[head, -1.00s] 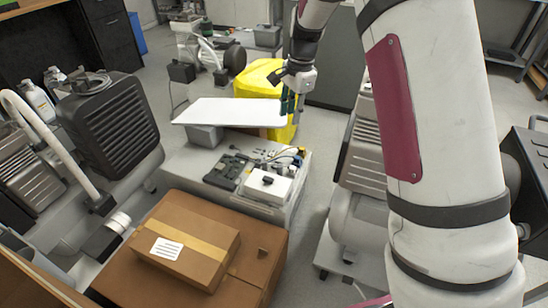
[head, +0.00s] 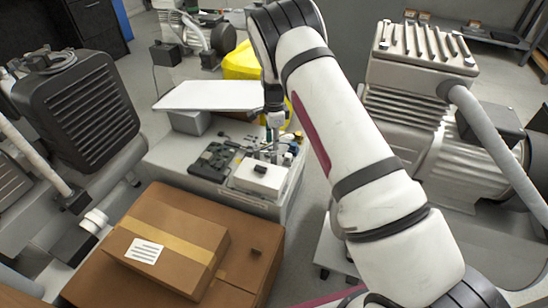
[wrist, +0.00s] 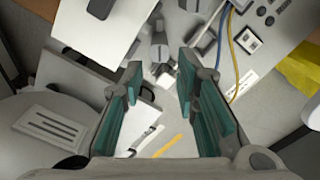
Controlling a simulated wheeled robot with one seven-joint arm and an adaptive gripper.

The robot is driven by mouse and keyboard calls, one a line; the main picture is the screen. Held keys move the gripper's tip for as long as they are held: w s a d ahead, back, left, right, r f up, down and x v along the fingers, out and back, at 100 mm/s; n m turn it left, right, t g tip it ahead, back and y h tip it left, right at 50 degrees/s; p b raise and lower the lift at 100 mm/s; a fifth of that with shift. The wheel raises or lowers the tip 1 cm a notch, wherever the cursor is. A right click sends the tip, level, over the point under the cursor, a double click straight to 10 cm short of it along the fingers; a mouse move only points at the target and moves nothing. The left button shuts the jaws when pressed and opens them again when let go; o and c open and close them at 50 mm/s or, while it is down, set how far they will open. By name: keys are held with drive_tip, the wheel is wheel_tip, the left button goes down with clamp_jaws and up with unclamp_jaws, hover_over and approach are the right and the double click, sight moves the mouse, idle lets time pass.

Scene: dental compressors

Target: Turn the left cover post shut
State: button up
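My gripper (head: 276,140) hangs low over the back right of the grey cart top (head: 172,150), pointing down. In the wrist view its two teal fingers (wrist: 160,78) are apart, with nothing clearly held between them. A short grey post-like part (wrist: 158,48) stands just beyond the fingertips, with a smaller grey piece near the gap. I cannot tell whether this is the left cover post, or whether it is turned. A white box with a black part on top (head: 257,180) sits in front of my gripper on the cart. My arm and gripper hide part of the cart's back right.
Small dark parts (head: 213,158) lie left of the white box. A white panel (head: 208,96) stands raised behind them. A cardboard box (head: 175,240) is in front. A large ribbed compressor (head: 430,110) stands right; a yellow object (head: 240,62) is behind.

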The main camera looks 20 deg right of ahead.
sight(274, 153)
wheel_tip(274, 153, down, 8)
drive_tip(key=shift+r+b, duration=0.25)
drive_tip(key=shift+b, duration=1)
clamp_jaws()
